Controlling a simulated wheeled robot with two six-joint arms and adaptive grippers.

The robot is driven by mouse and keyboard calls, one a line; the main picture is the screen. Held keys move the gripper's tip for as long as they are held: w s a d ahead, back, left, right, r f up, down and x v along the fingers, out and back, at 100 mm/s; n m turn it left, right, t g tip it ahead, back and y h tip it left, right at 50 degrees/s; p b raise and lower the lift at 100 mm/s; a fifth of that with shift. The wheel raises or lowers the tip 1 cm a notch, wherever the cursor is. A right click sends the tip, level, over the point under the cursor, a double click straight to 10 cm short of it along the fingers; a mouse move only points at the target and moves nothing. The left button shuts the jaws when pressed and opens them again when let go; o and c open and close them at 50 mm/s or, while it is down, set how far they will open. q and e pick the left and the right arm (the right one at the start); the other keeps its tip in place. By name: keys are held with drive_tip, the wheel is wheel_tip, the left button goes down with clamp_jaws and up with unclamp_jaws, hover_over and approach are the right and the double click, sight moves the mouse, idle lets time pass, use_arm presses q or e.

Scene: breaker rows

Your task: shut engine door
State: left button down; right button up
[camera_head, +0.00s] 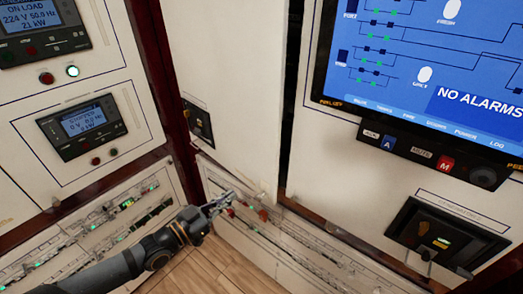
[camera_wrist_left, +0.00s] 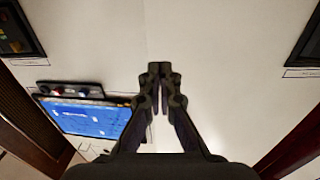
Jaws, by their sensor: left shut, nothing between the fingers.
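The tall white door panel (camera_head: 225,80), which I take for the engine door, stands in the middle of the head view. A dark handle plate (camera_head: 197,122) is on its left side. A dark gap runs along its right edge, so it seems to stand ajar; how far I cannot tell. My left gripper (camera_head: 226,201) is near the panel's lower part, shut and empty. In the left wrist view its fingertips (camera_wrist_left: 160,68) are together in front of white panelling (camera_wrist_left: 220,50); contact cannot be told. My right gripper is out of view.
A large blue screen (camera_head: 430,70) is at the right, with a dark latch plate (camera_head: 445,238) below it. Two small displays (camera_head: 84,122) are on the left wall. Low breaker rows (camera_head: 120,210) run beneath. Wooden floor (camera_head: 205,268) shows at the bottom.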

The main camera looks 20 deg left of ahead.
use_arm(q)
drive_tip(key=b, duration=0.9)
approach(269, 169)
drive_tip(key=b+x, duration=0.1)
drive_tip(key=x, duration=0.4)
drive_tip(key=shift+w+d+r, duration=0.1)
drive_tip(key=shift+w+r, duration=0.1)
drive_tip(key=shift+w, duration=0.1)
drive_tip(key=shift+w+d+f, duration=0.15)
drive_tip(key=shift+w+d, duration=0.1)
drive_tip(key=shift+w, duration=0.3)
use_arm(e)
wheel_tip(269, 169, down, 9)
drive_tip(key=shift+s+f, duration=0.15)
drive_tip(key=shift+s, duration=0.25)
